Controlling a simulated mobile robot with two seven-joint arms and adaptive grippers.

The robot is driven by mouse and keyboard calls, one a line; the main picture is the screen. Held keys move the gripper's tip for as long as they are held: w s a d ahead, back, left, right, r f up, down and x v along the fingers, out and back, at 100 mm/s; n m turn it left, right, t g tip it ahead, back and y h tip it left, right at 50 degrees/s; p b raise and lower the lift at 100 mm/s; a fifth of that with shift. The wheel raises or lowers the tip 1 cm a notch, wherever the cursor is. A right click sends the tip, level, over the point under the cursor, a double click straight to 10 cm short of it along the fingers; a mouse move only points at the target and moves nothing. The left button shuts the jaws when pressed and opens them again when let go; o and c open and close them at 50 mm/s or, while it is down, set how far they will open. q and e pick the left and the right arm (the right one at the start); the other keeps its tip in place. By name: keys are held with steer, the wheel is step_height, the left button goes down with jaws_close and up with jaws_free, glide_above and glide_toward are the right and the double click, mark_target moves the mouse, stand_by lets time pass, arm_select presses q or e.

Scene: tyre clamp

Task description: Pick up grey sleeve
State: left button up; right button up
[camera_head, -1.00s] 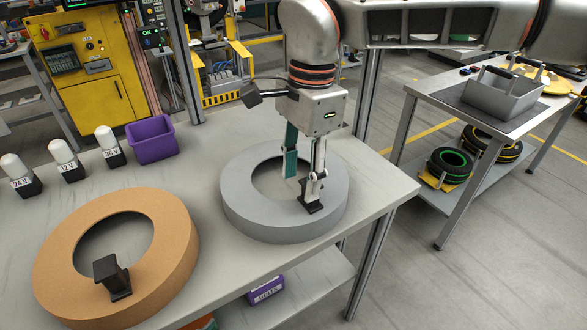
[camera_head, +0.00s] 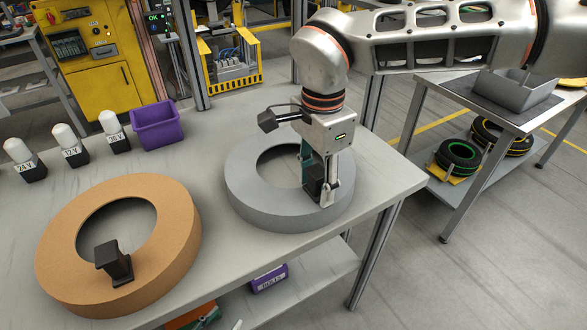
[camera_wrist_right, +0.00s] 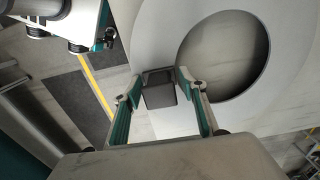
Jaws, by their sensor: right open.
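The grey sleeve, a thick flat ring (camera_head: 255,200), lies on the table right of the orange ring. A dark upright handle block (camera_head: 314,186) stands on its right side. My right gripper (camera_head: 318,188) is down at this block. In the right wrist view the block (camera_wrist_right: 159,88) sits between the two open fingers (camera_wrist_right: 158,95), and the grey ring (camera_wrist_right: 155,40) spreads behind it. I cannot tell whether a finger touches the block. In the head view the fingers partly hide the block. My left gripper is not in view.
The orange ring (camera_head: 62,240) with its own black handle (camera_head: 114,261) lies at front left. A purple bin (camera_head: 157,126) and several white-topped blocks (camera_head: 68,145) stand at the back. The table's edge is close right of the grey ring.

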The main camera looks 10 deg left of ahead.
steer(key=shift+r, duration=0.1)
jaws_close()
steer(key=shift+r, duration=0.15)
